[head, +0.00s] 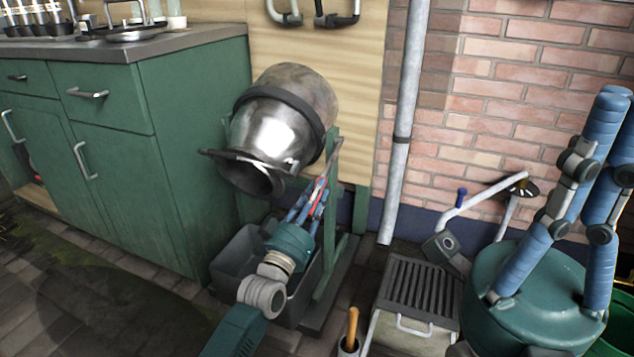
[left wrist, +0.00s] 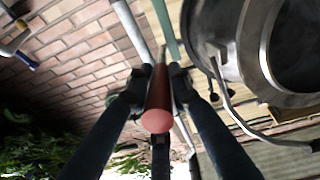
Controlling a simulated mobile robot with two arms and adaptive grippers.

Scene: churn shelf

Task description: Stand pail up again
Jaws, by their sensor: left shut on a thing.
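The metal pail (head: 285,120) hangs in a green stand (head: 334,245) with a dark band around it. It is tipped, its mouth facing down and to the front left. In the left wrist view, part of the pail (left wrist: 285,50) shows at the upper right. My left gripper (head: 314,200) is to the right of the pail's mouth, at the stand's right side. It is shut on a red handle (left wrist: 160,100), which lies between its fingers. My right gripper (head: 612,105) is at the right, fingers pointing up, away from the pail; its fingertips do not show clearly.
A grey tub (head: 235,258) stands under the pail. A green cabinet (head: 200,150) is close on the left. A white pipe (head: 402,120) runs down the brick wall. A slatted grey box (head: 420,290) and a wooden-handled tool (head: 352,325) stand on the right floor.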

